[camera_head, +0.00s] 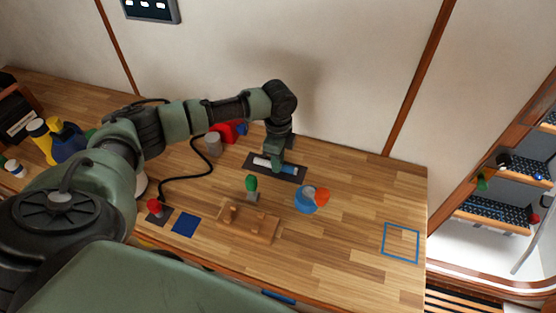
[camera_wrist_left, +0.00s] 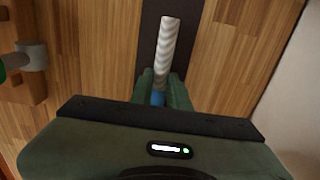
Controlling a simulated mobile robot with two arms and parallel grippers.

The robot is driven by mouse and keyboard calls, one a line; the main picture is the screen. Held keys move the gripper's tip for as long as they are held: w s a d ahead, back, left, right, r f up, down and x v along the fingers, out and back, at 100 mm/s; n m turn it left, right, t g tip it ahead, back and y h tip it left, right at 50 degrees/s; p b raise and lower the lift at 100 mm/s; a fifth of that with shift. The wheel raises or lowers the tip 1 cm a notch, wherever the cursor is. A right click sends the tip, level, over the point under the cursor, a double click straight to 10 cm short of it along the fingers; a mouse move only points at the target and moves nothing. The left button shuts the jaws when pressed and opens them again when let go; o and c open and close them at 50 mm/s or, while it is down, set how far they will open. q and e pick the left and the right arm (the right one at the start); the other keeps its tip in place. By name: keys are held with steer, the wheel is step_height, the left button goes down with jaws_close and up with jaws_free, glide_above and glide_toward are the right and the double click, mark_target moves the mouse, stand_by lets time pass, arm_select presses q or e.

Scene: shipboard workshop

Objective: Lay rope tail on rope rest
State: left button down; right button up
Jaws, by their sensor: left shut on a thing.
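The rope tail (camera_head: 262,162) is a short white twisted piece with a blue band, over a dark strip (camera_head: 299,174) near the wall. My left gripper (camera_head: 277,166) points down at the tail. In the left wrist view, its green fingers (camera_wrist_left: 162,92) are shut on the rope tail (camera_wrist_left: 168,45) at the blue band, and the white part extends along the dark strip (camera_wrist_left: 150,30). I cannot tell whether the tail touches the strip. A wooden rest with pegs (camera_head: 240,229) stands nearer the front; I cannot tell which is the rope rest. My right gripper is out of view.
A grey cylinder (camera_head: 213,143) and red object (camera_head: 222,133) are behind. The bench is clear toward the blue outlined square (camera_head: 401,258).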

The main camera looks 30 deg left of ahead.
arm_select(q)
steer(key=c, duration=1.3)
jaws_free()
steer(key=shift+f, duration=0.1)
steer(key=shift+c, duration=0.2)
step_height(320, 180, up, 12)
steer(key=b, duration=0.2)
steer(key=shift+r, duration=0.2)
